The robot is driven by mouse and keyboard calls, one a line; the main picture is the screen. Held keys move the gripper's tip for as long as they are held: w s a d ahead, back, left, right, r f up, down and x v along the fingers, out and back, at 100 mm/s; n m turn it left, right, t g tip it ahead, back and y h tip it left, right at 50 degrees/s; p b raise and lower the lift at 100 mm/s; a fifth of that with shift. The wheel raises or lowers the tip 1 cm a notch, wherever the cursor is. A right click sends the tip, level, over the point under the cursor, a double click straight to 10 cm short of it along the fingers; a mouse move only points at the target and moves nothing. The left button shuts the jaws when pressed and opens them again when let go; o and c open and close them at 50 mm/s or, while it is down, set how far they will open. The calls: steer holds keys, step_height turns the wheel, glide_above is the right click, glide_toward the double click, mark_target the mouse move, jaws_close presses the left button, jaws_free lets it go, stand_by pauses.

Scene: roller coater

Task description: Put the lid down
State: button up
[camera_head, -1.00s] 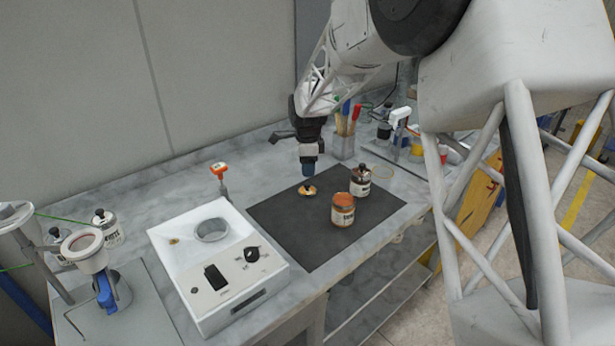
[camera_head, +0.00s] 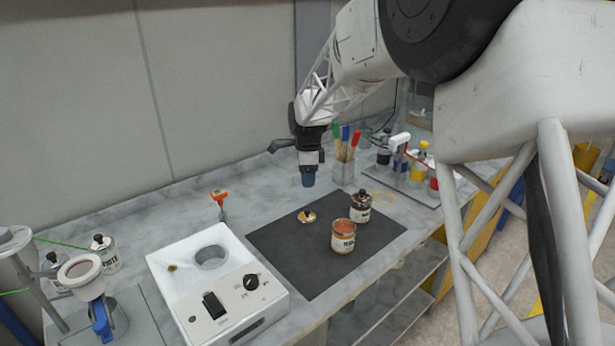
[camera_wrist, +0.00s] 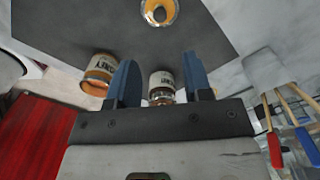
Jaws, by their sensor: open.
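The lid (camera_head: 307,216), a small gold-orange disc with a black knob, lies on the dark mat (camera_head: 290,255). It also shows at the top of the wrist view (camera_wrist: 159,12). My gripper (camera_head: 308,181) is above the lid, apart from it. In the wrist view its two blue fingers (camera_wrist: 160,72) are spread with nothing held between them. An open jar (camera_head: 343,238) with an orange rim stands on the mat, right of the lid and nearer the camera. In the wrist view this jar (camera_wrist: 98,75) is left of the fingers.
A second jar (camera_head: 361,209) with a dark top stands behind the open jar. A holder with brushes (camera_head: 344,172) stands behind the mat. A white device (camera_head: 215,284) with a round well is on the left. The left part of the mat is free.

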stand_by(0.4)
steer(key=s+d+r+n+t, duration=0.1)
steer(key=s+d+r+n, duration=0.4)
steer(key=s+d, duration=0.5)
steer(key=s+d+r+n, duration=0.3)
steer(key=s+d+r, duration=0.35)
steer(key=s, duration=0.65)
steer(key=s+d+f+n, duration=0.1)
steer(key=s+d+n, duration=0.3)
steer(key=s, duration=0.8)
steer(key=s+d+f+n+t, duration=0.1)
steer(key=s+d+n, duration=0.3)
steer(key=s, duration=0.8)
steer(key=shift+s+d+f+t, duration=0.35)
steer(key=shift+d+f, duration=0.3)
steer(key=shift+f, duration=0.15)
